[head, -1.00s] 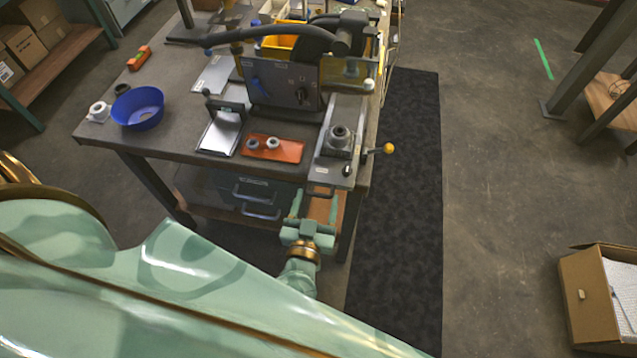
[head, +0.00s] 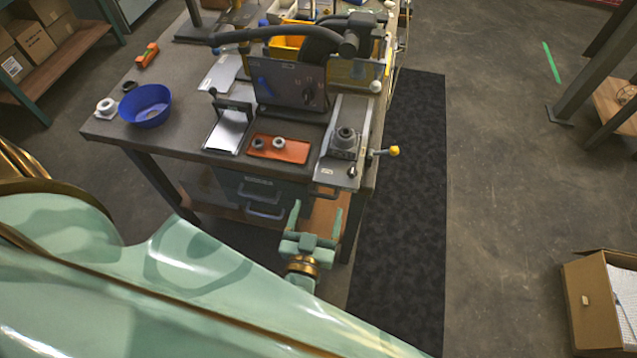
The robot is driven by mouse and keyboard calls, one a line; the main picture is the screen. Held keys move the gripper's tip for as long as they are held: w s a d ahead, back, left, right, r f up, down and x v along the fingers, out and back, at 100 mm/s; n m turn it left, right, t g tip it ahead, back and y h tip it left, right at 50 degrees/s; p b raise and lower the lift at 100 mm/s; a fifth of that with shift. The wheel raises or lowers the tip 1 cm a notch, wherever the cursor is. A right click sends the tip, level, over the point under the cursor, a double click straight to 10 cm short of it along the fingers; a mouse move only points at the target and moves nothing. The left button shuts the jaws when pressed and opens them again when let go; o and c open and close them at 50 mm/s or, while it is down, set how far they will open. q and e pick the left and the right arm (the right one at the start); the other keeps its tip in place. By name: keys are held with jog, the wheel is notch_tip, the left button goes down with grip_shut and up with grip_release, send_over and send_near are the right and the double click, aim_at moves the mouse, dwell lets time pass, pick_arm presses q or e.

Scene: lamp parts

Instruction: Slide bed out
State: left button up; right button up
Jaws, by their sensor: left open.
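The bed is a long grey metal slide (head: 334,170) at the right front corner of the workbench. It carries a dark block with a round fitting (head: 345,143) and has a small handle (head: 325,192) on its front end. A lever with a yellow knob (head: 393,151) sticks out to its right. My left gripper (head: 318,209) is open and empty, its two green fingers pointing toward the bench. In the picture it is just below the handle, apart from it. My right gripper is not in view.
Drawers (head: 258,190) sit beneath. A dark mat (head: 405,190) and clear floor lie right. An open carton (head: 590,310) stands right.

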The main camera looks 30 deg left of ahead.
pick_arm(q)
jog(key=v, duration=0.9)
jog(key=shift+s, duration=0.45)
jog(key=shift+d, duration=0.1)
jog(key=s+d+f+m+g+h, duration=0.1)
jog(key=s+f+m+g+h, duration=0.2)
jog(key=f, duration=0.6)
jog(key=f+m+g+h, duration=0.2)
jog(key=f+m+h, duration=0.2)
jog(key=f, duration=0.5)
jog(key=s+a+f+g+y, duration=0.1)
jog(key=s+a+f+g, duration=0.4)
jog(key=s, duration=0.5)
jog(key=s+a+f+g+y, duration=0.1)
jog(key=s+a+f+g, duration=0.5)
jog(key=s+f, duration=0.3)
jog(key=shift+s+f+g+b, duration=0.15)
jog(key=shift+s+g+b, duration=0.15)
jog(key=shift+s+b, duration=0.1)
